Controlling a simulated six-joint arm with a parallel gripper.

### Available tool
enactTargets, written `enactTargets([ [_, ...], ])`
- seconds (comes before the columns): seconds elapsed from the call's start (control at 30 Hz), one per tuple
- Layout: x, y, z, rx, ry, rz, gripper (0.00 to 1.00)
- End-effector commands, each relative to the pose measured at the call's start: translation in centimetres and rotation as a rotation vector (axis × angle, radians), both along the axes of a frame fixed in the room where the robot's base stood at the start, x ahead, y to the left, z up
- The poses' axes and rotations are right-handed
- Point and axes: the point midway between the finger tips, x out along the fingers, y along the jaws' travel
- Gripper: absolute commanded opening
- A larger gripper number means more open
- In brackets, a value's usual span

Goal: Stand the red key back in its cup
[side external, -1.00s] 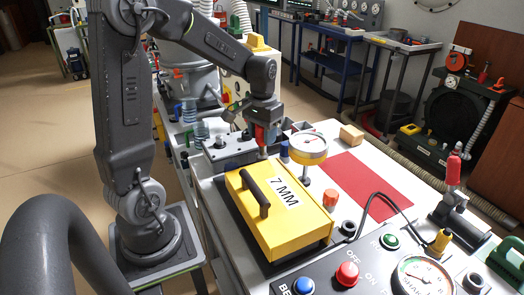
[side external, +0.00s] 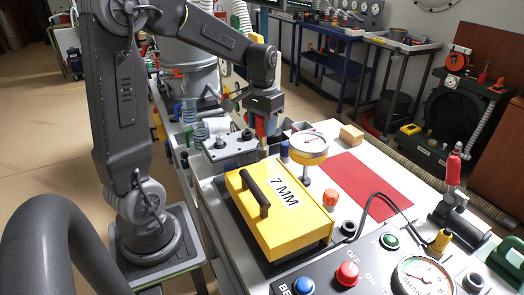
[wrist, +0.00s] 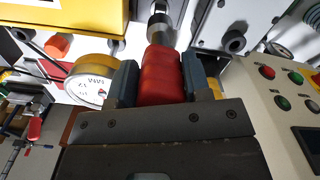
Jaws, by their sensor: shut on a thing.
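My gripper (side external: 266,124) is shut on the red key (side external: 261,131), behind the yellow 7 MM box (side external: 285,205). In the wrist view the red handle (wrist: 162,76) sits between the two blue-grey fingers of my gripper (wrist: 161,82). A metal shaft extends from the handle away from the gripper. In the side view the key hangs roughly upright, shaft down, near the back edge of the box. The shaft's lower end is small there, and I cannot tell whether it touches anything. I cannot make out the key's cup for certain in either view.
A dial gauge (side external: 308,146) stands close to the right of the gripper. A grey plate (side external: 228,150) with black knobs lies to its left. An orange cap (side external: 330,198), a red mat (side external: 367,185) and a wooden block (side external: 351,135) are farther right. The mat is bare.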

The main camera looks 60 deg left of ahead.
Motion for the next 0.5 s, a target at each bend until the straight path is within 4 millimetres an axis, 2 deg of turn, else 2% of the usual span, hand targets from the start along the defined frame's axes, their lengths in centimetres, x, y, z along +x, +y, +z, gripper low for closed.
enactTargets([
  [0.17, 1.5, 0.9, 0.1, 0.000, -0.001, 0.000, 0.07],
  [0.5, 7.4, 4.3, 0.6, 0.000, -0.001, 0.000, 0.07],
])
